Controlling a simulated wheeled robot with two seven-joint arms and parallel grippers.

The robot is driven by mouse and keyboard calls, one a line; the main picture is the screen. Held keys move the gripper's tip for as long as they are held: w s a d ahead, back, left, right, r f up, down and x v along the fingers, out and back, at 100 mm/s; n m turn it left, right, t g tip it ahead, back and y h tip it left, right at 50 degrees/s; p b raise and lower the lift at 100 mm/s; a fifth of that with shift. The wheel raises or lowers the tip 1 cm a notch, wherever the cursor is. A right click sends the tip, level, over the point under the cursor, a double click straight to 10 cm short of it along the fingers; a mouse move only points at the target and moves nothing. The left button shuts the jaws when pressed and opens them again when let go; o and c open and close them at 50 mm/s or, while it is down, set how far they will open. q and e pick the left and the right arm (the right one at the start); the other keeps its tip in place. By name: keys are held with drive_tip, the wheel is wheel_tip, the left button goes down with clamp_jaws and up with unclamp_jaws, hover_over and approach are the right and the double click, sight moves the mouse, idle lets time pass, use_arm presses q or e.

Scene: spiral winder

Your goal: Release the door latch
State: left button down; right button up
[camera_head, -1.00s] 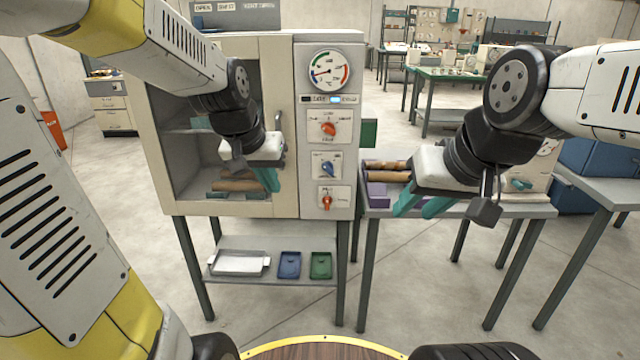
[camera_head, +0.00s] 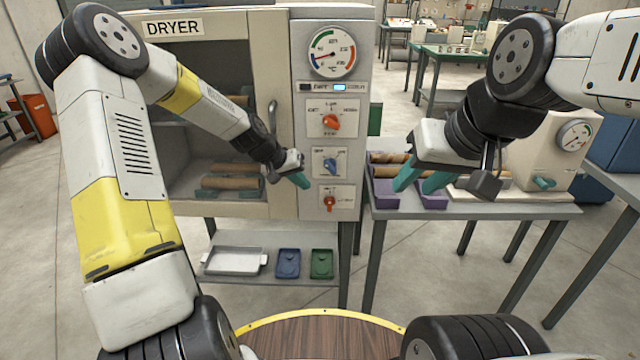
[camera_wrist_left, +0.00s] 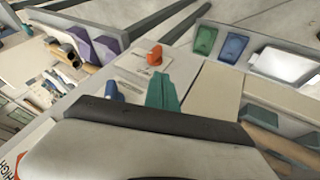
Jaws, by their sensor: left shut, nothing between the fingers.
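The dryer (camera_head: 283,75) is a cream cabinet with a windowed door that looks closed. A grey vertical handle (camera_head: 272,117) sits at the door's right edge. On the panel are a red-orange upper knob (camera_head: 331,121), a blue middle knob (camera_head: 330,166) and a red-orange lower knob (camera_head: 329,203). I cannot tell which part is the latch. My left gripper (camera_head: 304,182) is shut and empty, just left of the lower and middle knobs. In the left wrist view its teal fingers (camera_wrist_left: 163,92) point towards the lower knob (camera_wrist_left: 154,55), apart from it. My right gripper (camera_head: 415,188) is open over the side table.
A metal tray (camera_head: 234,261), a blue tray (camera_head: 288,263) and a green tray (camera_head: 321,263) lie on the shelf below. The side table (camera_head: 480,208) holds purple bins (camera_head: 384,193), brown rolls and a cream gauge box (camera_head: 545,150). A round wooden top (camera_head: 320,340) is in front.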

sight(332, 199)
use_arm(q)
drive_tip(key=shift+f, duration=0.1)
drive_tip(key=x, duration=1)
drive_tip(key=shift+d+r, duration=0.5)
idle(0.8)
drive_tip(key=shift+d+r, duration=0.2)
drive_tip(key=shift+d, duration=0.25)
drive_tip(key=shift+d+r, duration=0.15)
drive_tip(key=shift+d, duration=1)
